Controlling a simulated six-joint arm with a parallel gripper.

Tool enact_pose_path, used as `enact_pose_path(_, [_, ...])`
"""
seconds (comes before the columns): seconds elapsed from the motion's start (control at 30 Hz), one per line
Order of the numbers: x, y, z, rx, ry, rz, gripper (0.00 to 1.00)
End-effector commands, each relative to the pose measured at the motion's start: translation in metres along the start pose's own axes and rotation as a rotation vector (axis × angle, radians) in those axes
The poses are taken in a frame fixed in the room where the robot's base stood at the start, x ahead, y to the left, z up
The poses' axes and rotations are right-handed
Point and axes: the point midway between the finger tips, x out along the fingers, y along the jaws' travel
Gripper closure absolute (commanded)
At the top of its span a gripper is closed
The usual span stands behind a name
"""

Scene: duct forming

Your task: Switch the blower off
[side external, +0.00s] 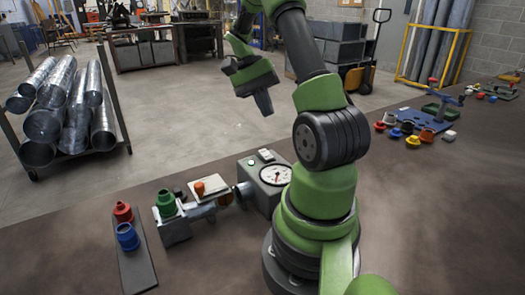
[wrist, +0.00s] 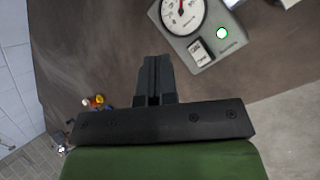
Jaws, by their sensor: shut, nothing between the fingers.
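The blower is a grey box (side external: 268,186) on the brown bench, with a round white dial gauge (side external: 275,175) on it. In the wrist view its panel shows the gauge (wrist: 183,14), a black-and-white rocker switch (wrist: 200,52) and a small lamp (wrist: 221,33) glowing green. The switch (side external: 266,155) and lamp (side external: 251,162) also show small in the side view. My gripper (side external: 265,104) is shut and empty, well above the bench and the blower. In the wrist view its fingertips (wrist: 155,62) are together, to the left of the switch.
A pipe with an orange knob (side external: 199,188) and a green collar (side external: 166,198) joins the blower's left side. Red (side external: 123,212) and blue (side external: 127,237) fittings stand on a dark strip. Several coloured fittings and a blue fixture (side external: 412,120) lie at the right.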

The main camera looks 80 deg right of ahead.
Motion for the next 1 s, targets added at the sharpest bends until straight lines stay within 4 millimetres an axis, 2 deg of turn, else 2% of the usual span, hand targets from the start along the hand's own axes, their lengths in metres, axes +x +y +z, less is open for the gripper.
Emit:
enact_pose_path(0.37, [0.006, -0.005, -0.004, -0.003, -0.001, 0.0, 1.0])
enact_pose_path(0.8, [0.047, -0.035, -0.033, -0.003, -0.002, -0.002, 1.0])
enact_pose_path(1.0, [0.058, -0.043, -0.042, -0.003, 0.001, -0.001, 1.0])
